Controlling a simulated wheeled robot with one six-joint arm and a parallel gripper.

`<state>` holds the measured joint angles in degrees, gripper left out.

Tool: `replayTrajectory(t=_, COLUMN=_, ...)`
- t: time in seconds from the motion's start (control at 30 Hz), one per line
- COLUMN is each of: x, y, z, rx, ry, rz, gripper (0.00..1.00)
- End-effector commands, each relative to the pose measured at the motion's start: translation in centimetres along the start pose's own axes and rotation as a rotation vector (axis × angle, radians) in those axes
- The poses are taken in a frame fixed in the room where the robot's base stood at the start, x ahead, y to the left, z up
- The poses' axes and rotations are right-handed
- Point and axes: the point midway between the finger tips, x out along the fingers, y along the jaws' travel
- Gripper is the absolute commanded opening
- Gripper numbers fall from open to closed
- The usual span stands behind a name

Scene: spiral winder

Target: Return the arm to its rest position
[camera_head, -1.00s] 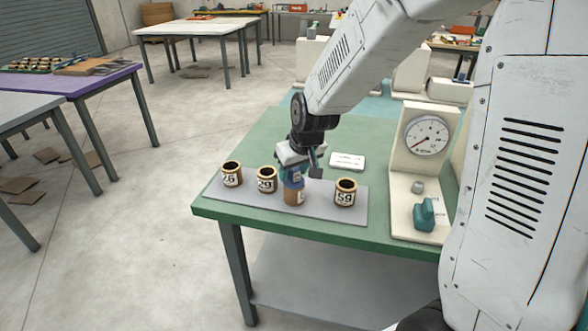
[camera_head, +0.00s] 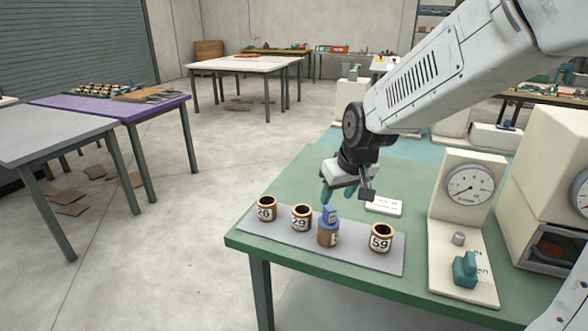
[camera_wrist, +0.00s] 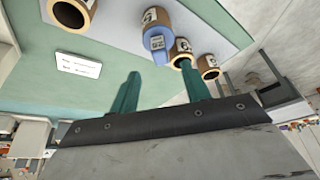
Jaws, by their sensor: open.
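My gripper (camera_head: 346,194) is open and empty, raised above the green table (camera_head: 420,160) behind the row of cups. Its two teal fingers (camera_wrist: 158,88) stand apart in the wrist view with nothing between them. On the grey mat (camera_head: 285,237) stand cups marked 26 (camera_head: 266,208), 29 (camera_head: 301,218) and 59 (camera_head: 380,238). Between 29 and 59 stands another cup (camera_head: 328,235) with a blue piece (camera_head: 329,214) in its top. The blue piece also shows in the wrist view (camera_wrist: 157,43), apart from the fingers.
A white label card (camera_head: 384,207) lies behind the cups. A gauge stand (camera_head: 468,188) with a teal knob (camera_head: 465,268) is at the right.

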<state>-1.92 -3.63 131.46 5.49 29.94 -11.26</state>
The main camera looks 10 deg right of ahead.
Motion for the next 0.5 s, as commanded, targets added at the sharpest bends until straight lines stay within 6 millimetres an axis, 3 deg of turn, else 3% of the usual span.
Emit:
replayTrajectory(t=0.13, x=0.1, y=-0.2, z=1.2, rx=0.020, ry=-0.055, rz=-0.008, gripper=0.47)
replayTrajectory(t=0.23, x=-0.4, y=-0.6, z=4.4, rx=0.043, ry=-0.160, rz=-0.018, gripper=0.47)
replayTrajectory(t=0.5, x=-7.9, y=-1.2, z=13.5, rx=0.105, ry=-0.341, rz=-0.006, gripper=0.47)
